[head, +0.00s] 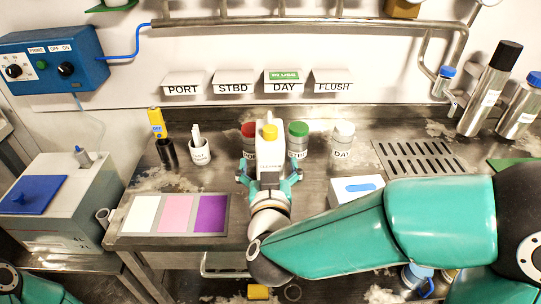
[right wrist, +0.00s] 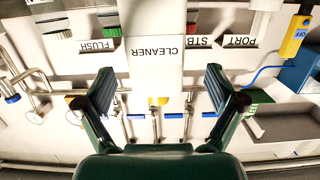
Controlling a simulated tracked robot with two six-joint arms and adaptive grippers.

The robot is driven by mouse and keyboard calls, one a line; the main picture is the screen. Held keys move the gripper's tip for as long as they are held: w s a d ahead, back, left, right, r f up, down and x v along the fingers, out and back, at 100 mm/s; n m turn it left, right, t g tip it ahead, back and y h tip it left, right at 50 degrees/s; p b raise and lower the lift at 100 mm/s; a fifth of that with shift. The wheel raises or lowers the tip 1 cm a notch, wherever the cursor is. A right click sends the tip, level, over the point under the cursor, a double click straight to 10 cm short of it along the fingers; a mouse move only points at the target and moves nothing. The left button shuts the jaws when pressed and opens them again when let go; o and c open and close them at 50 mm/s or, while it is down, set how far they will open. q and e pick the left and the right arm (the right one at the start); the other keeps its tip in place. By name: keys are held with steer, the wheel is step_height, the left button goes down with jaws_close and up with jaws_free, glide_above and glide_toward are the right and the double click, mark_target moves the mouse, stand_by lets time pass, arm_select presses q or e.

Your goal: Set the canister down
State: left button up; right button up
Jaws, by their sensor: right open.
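The canister (head: 269,154) is white with a yellow cap and looks upright over the back of the steel bench, among the labelled cups. The right wrist view shows it upside down, with its CLEANER label (right wrist: 156,55). My right gripper (head: 269,176) is open in front of it. In the right wrist view its fingers (right wrist: 160,92) are spread to either side of the canister, with gaps visible. The gripper hides the canister's base in the head view, so I cannot tell its contact with the bench. My left gripper is out of view.
A red-topped cup (head: 249,130), a green-topped cup (head: 298,139) and a white-topped cup (head: 343,142) stand close around the canister. A colour card (head: 176,214) lies at left. A white box (head: 356,190) and a drain grate (head: 420,157) are at right.

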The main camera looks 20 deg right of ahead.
steer(key=x, duration=0.7)
steer(key=shift+d+p, duration=0.3)
jaws_close()
steer(key=shift+r, duration=0.1)
